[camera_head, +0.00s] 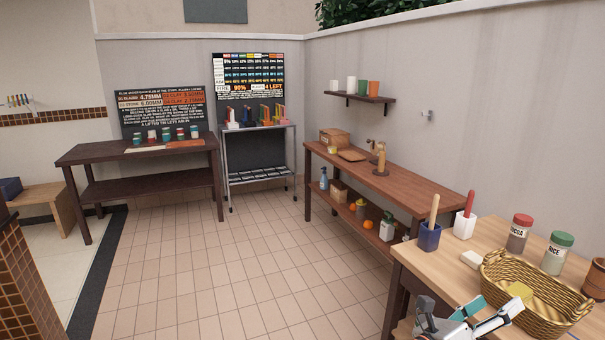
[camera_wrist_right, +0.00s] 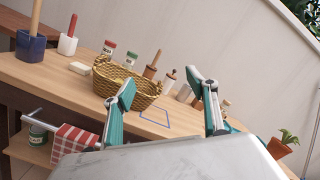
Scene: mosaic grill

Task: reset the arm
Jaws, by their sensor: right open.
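My right gripper (camera_head: 468,318) shows at the bottom right of the head view, in front of the wooden table (camera_head: 490,236) and its wicker basket (camera_head: 547,311). In the right wrist view the same gripper (camera_wrist_right: 168,100) has its two teal and grey fingers spread wide with nothing between them. Behind the fingers in that view are the basket (camera_wrist_right: 146,92) and a blue square outline (camera_wrist_right: 155,117) on the tabletop. My left gripper is in neither view.
On the near table stand a blue holder (camera_head: 429,237), a white holder (camera_head: 465,226), a cocoa jar (camera_head: 518,236) and a rice jar (camera_head: 556,255). A red checked cloth (camera_wrist_right: 76,143) hangs at the table's front. The tiled floor (camera_head: 240,270) in the middle is clear.

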